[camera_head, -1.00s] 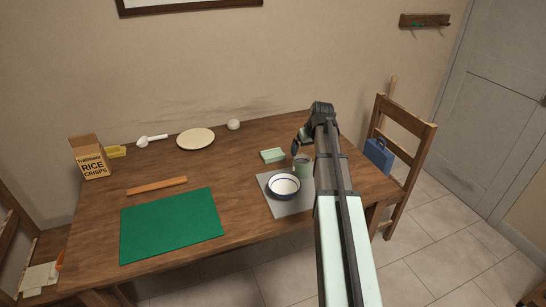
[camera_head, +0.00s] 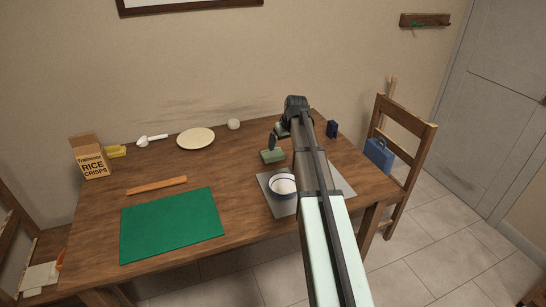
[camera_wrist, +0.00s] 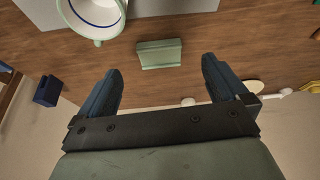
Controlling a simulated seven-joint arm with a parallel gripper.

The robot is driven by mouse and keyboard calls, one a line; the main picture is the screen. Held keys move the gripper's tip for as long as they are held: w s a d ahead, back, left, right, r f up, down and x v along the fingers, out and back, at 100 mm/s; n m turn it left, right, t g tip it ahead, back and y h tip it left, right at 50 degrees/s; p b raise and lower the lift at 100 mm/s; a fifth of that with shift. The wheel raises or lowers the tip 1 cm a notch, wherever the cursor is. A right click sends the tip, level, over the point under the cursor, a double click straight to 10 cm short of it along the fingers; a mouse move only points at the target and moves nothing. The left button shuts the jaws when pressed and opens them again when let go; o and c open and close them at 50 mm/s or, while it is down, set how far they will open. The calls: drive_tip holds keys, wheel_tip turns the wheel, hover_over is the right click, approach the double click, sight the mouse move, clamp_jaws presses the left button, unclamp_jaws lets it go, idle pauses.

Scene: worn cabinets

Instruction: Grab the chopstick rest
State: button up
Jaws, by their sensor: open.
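A small pale green block with a stepped, ridged shape, which looks like the chopstick rest (camera_head: 272,156), lies on the wooden table (camera_head: 230,180) behind the grey mat. In the wrist view the chopstick rest (camera_wrist: 160,53) lies ahead of my gripper, centred between the fingertips but beyond them. My gripper (camera_head: 277,138) is open and empty, above and just behind the rest in the head view. Its two dark blue fingers show wide apart in the wrist view (camera_wrist: 161,65). Nothing touches the rest that I can see.
A white bowl (camera_head: 281,185) stands on the grey mat (camera_head: 283,208), partly behind my arm. A round pale green-rimmed vessel (camera_wrist: 97,30) is close to the rest in the wrist view. A dark blue block (camera_head: 332,129) stands to the right. A plate (camera_head: 195,138) lies left.

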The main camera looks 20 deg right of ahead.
drive_tip(key=w+a+n, duration=0.1)
drive_tip(key=w+a, duration=0.1)
drive_tip(key=w, duration=0.7)
drive_tip(key=n+g, duration=0.4)
drive_tip(key=n, duration=1.2)
hover_over(273, 154)
drive_tip(key=f, duration=0.7)
drive_tip(key=shift+s+a+f, duration=0.2)
drive_tip(key=shift+s+f, duration=0.1)
drive_tip(key=shift+f, duration=0.1)
drive_tip(key=shift+w+d+f, duration=0.15)
drive_tip(key=shift+w+f, duration=0.05)
drive_tip(key=shift+f, duration=1.2)
drive_tip(key=shift+w+d+f, duration=0.1)
drive_tip(key=shift+w+f, duration=0.05)
drive_tip(key=shift+f, duration=1.2)
drive_tip(key=c, duration=1.2)
drive_tip(key=shift+c, duration=0.2)
